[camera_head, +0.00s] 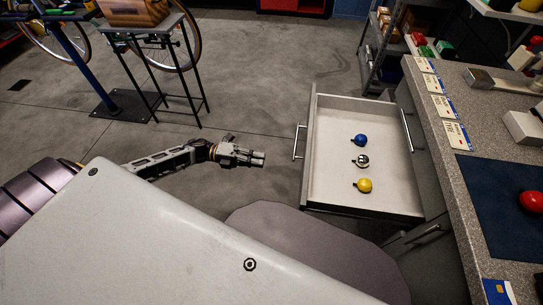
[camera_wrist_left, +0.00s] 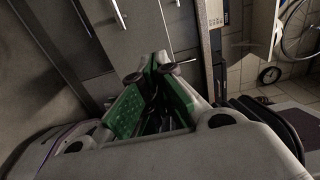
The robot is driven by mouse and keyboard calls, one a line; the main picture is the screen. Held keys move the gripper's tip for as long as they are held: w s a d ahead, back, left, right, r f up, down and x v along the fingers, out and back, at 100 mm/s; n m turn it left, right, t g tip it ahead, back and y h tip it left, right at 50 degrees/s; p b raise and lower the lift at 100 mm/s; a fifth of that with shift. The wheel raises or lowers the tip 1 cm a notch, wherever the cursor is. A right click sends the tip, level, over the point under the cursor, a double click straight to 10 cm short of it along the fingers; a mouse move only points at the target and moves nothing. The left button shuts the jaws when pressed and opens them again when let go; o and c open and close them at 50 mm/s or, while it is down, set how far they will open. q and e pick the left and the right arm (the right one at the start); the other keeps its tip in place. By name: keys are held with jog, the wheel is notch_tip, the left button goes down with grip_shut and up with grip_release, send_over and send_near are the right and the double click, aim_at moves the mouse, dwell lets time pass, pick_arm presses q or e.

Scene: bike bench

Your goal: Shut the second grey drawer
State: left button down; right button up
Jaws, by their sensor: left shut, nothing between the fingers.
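A grey drawer (camera_head: 312,190) stands pulled out from the bench cabinet in the head view, with a bar handle (camera_head: 296,142) on its front. It holds a blue bell (camera_head: 361,140), a silver bell (camera_head: 361,161) and a yellow bell (camera_head: 364,185). Another bar handle (camera_head: 407,130) shows on the cabinet front behind it. My left gripper (camera_head: 262,158) is shut and empty, a little left of the open drawer's front and apart from the handle. In the left wrist view its green-padded fingers (camera_wrist_left: 151,70) point at grey panels. My right gripper is not in view.
The bench top (camera_head: 432,140) on the right carries cards, a dark mat (camera_head: 500,195) and a red object (camera_head: 531,202). Another handle (camera_head: 425,234) shows lower on the cabinet. A metal shelf (camera_head: 375,60) stands behind the drawer.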

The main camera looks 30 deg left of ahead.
pick_arm(q)
jog(key=x, duration=1.3)
jog(key=shift+d, duration=0.2)
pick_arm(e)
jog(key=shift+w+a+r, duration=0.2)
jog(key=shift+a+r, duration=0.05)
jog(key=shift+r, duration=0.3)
pick_arm(q)
jog(key=shift+d, duration=0.15)
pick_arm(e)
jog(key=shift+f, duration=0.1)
